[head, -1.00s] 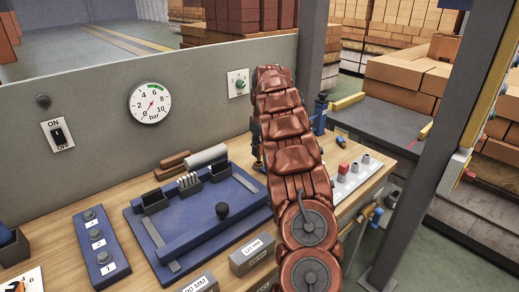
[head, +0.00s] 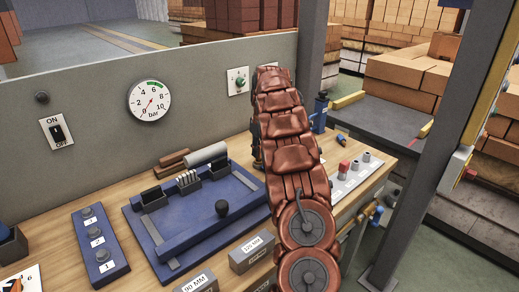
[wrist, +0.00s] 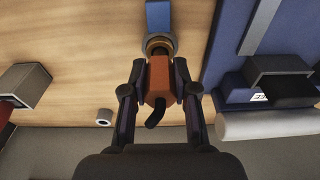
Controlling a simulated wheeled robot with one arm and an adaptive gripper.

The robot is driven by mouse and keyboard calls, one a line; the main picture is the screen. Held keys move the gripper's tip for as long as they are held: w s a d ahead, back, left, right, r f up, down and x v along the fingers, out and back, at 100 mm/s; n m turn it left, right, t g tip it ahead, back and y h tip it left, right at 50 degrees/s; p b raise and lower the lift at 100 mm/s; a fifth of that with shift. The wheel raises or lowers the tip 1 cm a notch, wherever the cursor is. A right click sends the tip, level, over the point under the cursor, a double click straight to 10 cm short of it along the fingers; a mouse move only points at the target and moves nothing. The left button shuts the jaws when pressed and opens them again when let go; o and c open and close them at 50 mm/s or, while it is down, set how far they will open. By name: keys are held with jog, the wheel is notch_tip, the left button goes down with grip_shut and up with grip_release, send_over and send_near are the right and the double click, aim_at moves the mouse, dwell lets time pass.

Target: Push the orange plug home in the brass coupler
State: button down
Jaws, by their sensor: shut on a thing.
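In the wrist view the orange plug (wrist: 159,84) is between the two fingers of my gripper (wrist: 159,70), which is shut on it. A dark bent tail sticks out of the plug toward the camera. The plug's far end meets the brass coupler (wrist: 160,42), in line with it; I cannot tell how deep it sits. The coupler's ring shows just beyond the fingertips, in front of a blue mount (wrist: 160,14). In the head view my own arm hides the gripper, the plug and the coupler.
A blue tray fixture (head: 190,240) with dark bins lies left of my arm on the wooden bench (head: 60,235). A grey roll (wrist: 265,124) lies right of the fingers. A grey panel with a pressure gauge (head: 149,100) stands behind. A white block with knobs (head: 352,178) is at right.

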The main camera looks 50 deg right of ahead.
jog(key=shift+f+b, duration=0.55)
jog(key=shift+f, duration=0.5)
jog(key=c, duration=0.8)
grip_release()
jog(key=o, duration=0.4)
jog(key=shift+r, duration=0.1)
jog(key=shift+r+p, duration=1)
jog(key=shift+r, duration=1.85)
